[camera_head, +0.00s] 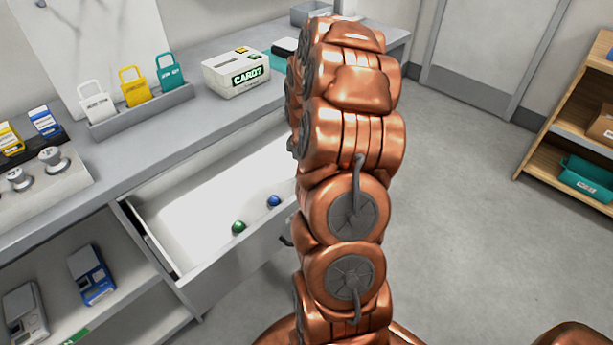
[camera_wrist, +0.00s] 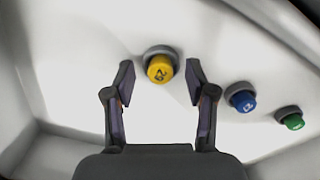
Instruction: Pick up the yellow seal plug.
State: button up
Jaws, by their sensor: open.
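The yellow seal plug (camera_wrist: 160,68) shows in the wrist view, standing on the white floor of the open drawer. It has a yellow top with a dark mark and a grey base. My gripper (camera_wrist: 160,80) is open, with one finger on each side of the plug in the picture. I cannot tell how far the fingertips are above it. In the head view the yellow plug and my gripper are hidden behind my copper arm.
A blue plug (camera_head: 273,201) and a green plug (camera_head: 238,227) stand in the drawer (camera_head: 160,252), near its front wall. The wrist view shows the blue plug (camera_wrist: 240,97) closest to the yellow one. A counter with a white CARD? box (camera_head: 236,72) runs behind.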

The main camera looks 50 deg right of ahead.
jog(key=c, duration=0.9)
jog(key=shift+o, duration=0.2)
